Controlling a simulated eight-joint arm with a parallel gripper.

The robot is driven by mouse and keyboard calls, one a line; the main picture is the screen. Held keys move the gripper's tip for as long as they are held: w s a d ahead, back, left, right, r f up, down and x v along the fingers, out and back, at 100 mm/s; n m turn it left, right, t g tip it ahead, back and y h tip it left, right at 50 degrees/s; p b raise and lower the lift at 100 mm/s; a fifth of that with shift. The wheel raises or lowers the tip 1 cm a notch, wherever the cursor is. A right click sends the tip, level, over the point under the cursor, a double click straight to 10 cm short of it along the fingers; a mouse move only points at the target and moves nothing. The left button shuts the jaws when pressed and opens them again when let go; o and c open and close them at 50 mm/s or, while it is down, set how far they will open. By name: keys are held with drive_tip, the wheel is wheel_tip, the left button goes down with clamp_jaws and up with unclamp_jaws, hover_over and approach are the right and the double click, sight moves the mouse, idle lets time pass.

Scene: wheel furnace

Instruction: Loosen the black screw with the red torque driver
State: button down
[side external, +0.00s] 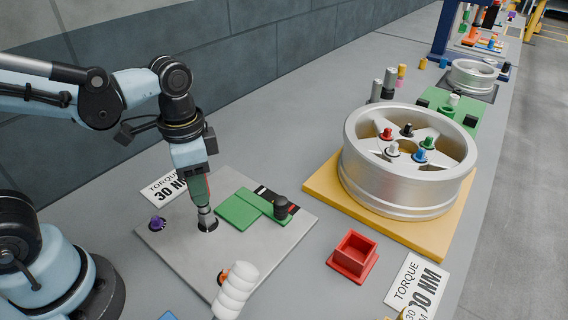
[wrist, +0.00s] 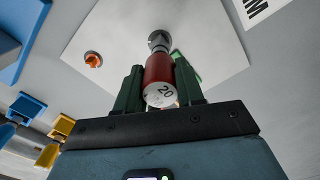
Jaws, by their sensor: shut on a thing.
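My gripper (side external: 198,186) points down over the grey plate and is shut on the red torque driver (wrist: 158,72). The driver's cap reads 20, and its red body sits between the green fingers in the wrist view. In the side view its metal lower end (side external: 205,214) stands upright at a dark round spot on the plate; I cannot tell whether it is seated there or just above. The black screw (side external: 406,130) stands in the silver wheel (side external: 398,195), far to the right of my gripper, among red, green, blue and white screws. The screw is not in the wrist view.
A red open box (side external: 353,256) stands before the wheel's yellow base (side external: 322,187). A white ribbed object (side external: 236,290) stands in front.

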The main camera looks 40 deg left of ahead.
drive_tip(key=shift+f, duration=0.1)
drive_tip(key=c, duration=0.6)
unclamp_jaws()
wheel_tip(320, 180, up, 12)
drive_tip(key=shift+r, duration=0.1)
idle(0.4)
drive_tip(key=shift+f, duration=6.05)
